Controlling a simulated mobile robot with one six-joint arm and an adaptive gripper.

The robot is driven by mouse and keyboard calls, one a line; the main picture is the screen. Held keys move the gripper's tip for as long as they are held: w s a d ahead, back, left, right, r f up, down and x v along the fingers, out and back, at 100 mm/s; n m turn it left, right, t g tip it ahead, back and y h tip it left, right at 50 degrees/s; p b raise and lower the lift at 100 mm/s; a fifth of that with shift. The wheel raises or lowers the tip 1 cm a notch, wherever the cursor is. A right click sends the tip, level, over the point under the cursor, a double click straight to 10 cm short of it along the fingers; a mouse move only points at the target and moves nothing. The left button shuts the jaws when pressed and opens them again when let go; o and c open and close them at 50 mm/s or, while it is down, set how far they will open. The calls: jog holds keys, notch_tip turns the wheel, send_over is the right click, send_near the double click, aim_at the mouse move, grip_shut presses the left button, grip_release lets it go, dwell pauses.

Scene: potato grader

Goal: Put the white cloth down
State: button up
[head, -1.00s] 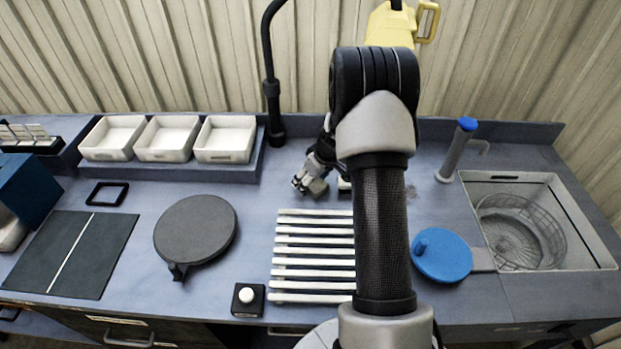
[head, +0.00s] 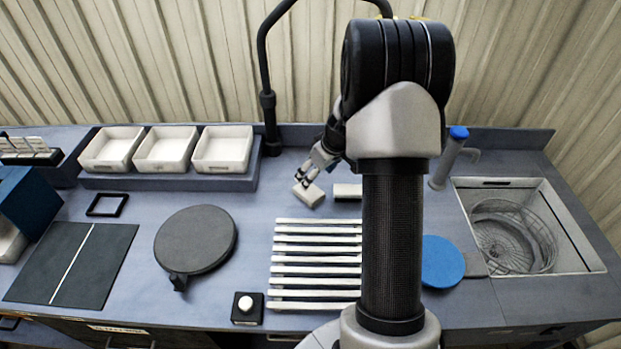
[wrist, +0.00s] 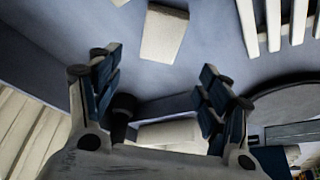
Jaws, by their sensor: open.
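The white cloth (head: 309,194) is a small folded off-white pad on the blue-grey bench, behind the slatted rack. My gripper (head: 303,180) is just above and behind it, fingers pointing down. In the wrist view the two fingers of my gripper (wrist: 160,68) stand wide apart.
A second pale block (head: 347,191) lies right of the cloth, partly behind my arm. The slatted rack (head: 316,255) is nearer, with a dark round plate (head: 196,240) to its left. White trays (head: 222,150) stand back left. A black post (head: 270,125) rises behind.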

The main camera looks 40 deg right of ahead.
jog(key=s+a+r, duration=0.3)
jog(key=a+r, duration=0.5)
jog(key=s+a+r, duration=0.4)
jog(key=a+r, duration=0.4)
jog(key=r, duration=0.1)
jog(key=s+a+r, duration=0.2)
jog(key=s+a, duration=0.3)
jog(key=s, duration=0.5)
jog(key=s+a+r+m, duration=0.1)
jog(key=s+a, duration=0.4)
jog(key=s, duration=0.5)
jog(key=shift+a+r+m+h, duration=0.2)
jog(key=shift+r+m+h, duration=0.1)
jog(key=shift+r, duration=0.3)
